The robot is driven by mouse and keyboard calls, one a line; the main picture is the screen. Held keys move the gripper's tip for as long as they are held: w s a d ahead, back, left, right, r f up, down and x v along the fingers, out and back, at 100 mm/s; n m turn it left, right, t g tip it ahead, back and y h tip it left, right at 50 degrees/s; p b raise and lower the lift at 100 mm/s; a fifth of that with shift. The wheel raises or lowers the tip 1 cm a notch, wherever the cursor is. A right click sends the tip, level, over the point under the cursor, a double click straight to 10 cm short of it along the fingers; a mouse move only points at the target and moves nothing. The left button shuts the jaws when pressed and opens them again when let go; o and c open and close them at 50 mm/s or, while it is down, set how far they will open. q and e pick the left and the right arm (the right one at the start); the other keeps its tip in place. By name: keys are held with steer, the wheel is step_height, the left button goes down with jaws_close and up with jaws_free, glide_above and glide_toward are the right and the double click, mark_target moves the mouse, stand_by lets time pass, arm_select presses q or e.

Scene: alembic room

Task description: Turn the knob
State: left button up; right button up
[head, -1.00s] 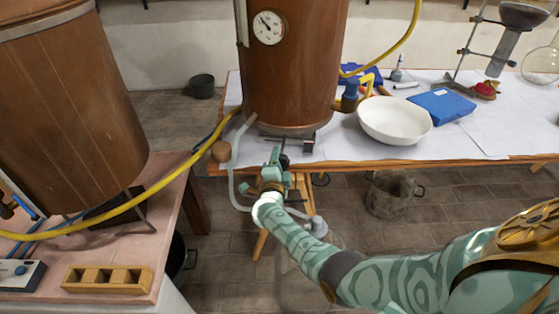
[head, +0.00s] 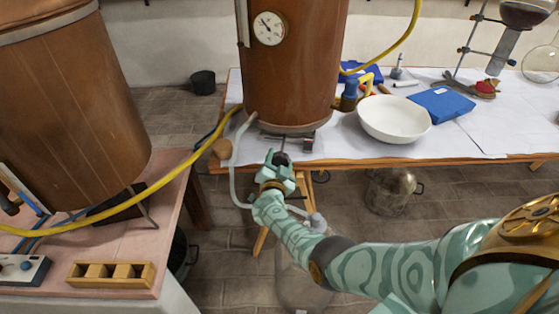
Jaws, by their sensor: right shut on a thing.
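My left gripper is not in view.
A white bowl (head: 394,119) and a blue case (head: 441,105) stand on the white-covered table (head: 480,140). A pale hose (head: 233,165) hangs left of my right gripper. A yellow hose (head: 150,191) crosses to a second vessel (head: 65,110). A metal bucket (head: 391,191) stands on the floor.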

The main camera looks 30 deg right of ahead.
steer(key=shift+a+f, duration=0.1)
steer(key=shift+f, duration=0.05)
stand_by(0.3)
steer(key=o, duration=1)
